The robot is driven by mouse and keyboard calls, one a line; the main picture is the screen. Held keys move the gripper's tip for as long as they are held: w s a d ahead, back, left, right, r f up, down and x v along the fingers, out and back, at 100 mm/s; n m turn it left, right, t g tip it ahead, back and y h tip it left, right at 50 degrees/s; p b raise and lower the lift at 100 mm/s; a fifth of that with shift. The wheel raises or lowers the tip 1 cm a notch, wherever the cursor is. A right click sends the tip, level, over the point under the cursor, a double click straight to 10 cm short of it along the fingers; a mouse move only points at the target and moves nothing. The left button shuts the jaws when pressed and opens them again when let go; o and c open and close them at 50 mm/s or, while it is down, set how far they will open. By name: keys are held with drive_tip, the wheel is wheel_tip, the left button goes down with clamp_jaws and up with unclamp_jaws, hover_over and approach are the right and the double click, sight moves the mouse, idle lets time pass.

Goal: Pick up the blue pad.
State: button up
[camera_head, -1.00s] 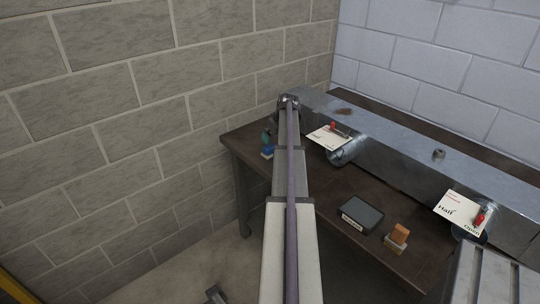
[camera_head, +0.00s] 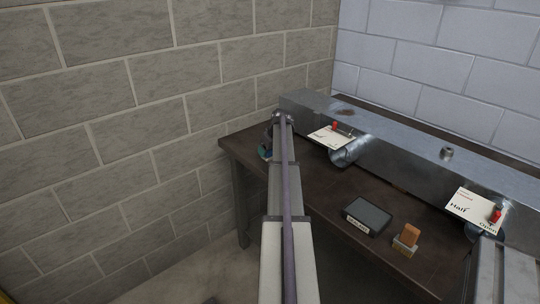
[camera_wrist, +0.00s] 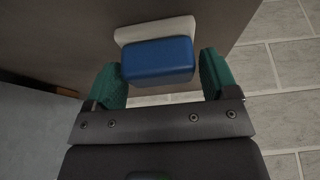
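The blue pad (camera_wrist: 158,61) is a rounded blue block on a white base (camera_wrist: 155,28), near the table edge in the wrist view. My gripper (camera_wrist: 164,78) has two teal fingers, one on each side of the blue pad. The fingers are apart, with a narrow gap to the pad on the right; whether the left finger touches it I cannot tell. In the head view my gripper (camera_head: 264,153) is low at the table's left end, partly behind my arm. The blue pad is mostly hidden there.
A dark table (camera_head: 310,194) carries a long metal duct (camera_head: 400,138) with two white cards (camera_head: 328,137) (camera_head: 471,208). A black box (camera_head: 368,215) and an orange block (camera_head: 410,235) on a pale base stand at the front. A block wall (camera_head: 130,130) is close on the left.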

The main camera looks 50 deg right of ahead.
drive_tip(key=c, duration=0.7)
